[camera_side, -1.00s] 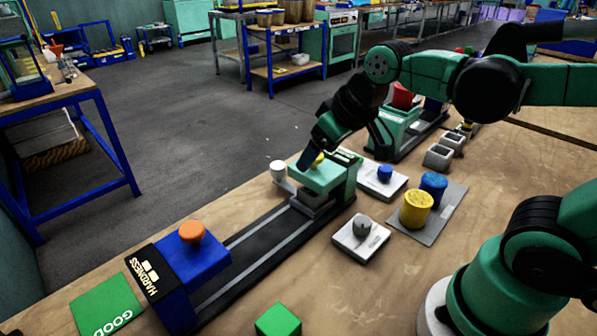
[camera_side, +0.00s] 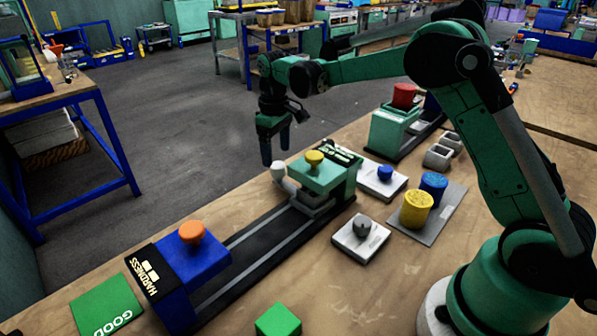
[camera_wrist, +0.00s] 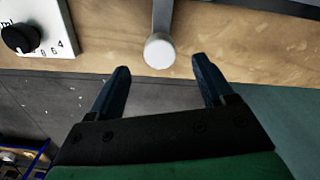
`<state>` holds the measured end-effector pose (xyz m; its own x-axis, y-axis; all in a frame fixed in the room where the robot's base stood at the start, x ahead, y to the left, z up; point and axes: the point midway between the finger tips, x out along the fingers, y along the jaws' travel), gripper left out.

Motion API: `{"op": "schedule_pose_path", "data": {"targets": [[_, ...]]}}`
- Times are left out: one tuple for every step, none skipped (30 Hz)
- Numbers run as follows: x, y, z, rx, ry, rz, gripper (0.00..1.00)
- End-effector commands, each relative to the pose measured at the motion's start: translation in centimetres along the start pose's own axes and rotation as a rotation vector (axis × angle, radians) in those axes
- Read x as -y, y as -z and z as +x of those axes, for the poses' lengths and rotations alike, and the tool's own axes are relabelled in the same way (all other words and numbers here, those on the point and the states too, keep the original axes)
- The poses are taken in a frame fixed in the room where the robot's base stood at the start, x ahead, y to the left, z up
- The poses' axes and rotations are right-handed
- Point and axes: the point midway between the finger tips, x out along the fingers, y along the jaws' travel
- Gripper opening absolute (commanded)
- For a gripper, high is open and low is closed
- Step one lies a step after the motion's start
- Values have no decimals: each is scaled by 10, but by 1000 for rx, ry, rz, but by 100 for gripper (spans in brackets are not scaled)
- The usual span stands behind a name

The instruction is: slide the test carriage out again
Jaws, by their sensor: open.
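The test carriage (camera_side: 314,207) is a grey block on the dark rail, under the green press (camera_side: 325,178); the press hides part of it. A grey bar runs from it to a white round handle (camera_side: 278,169) on the far side of the press. My gripper (camera_side: 275,158) is open and empty, fingers pointing down, just above the handle in the side view. In the wrist view, the white handle (camera_wrist: 158,52) shows between and slightly beyond the fingertips of my gripper (camera_wrist: 162,66). Contact is not visible. A yellow knob (camera_side: 314,157) tops the press.
A blue HARDNESS unit (camera_side: 205,262) with an orange knob stands at the rail's near end. The rail between the units is clear.

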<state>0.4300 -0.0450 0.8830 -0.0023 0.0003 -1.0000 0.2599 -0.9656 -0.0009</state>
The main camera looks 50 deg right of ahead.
Motion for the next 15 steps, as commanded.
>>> {"op": "schedule_pose_path", "data": {"targets": [[0, 0, 8, 0, 0, 0, 75], [0, 0, 12, -1, 0, 0, 75], [0, 0, 18, -1, 0, 0, 75], [0, 0, 22, -1, 0, 0, 75], [0, 0, 26, -1, 0, 0, 75], [0, 0, 30, -2, -1, 0, 75], [0, 0, 33, -2, -1, 0, 75], [0, 0, 35, -2, -1, 0, 75], [0, 0, 37, -2, -1, 0, 75], [0, 0, 38, -2, -1, 1, 75], [0, 0, 39, -2, -1, 1, 75], [0, 0, 40, -2, -1, 1, 75], [0, 0, 40, -2, -1, 1, 75], [0, 0, 40, -2, -1, 1, 75], [0, 0, 40, -2, -1, 1, 75]]}}
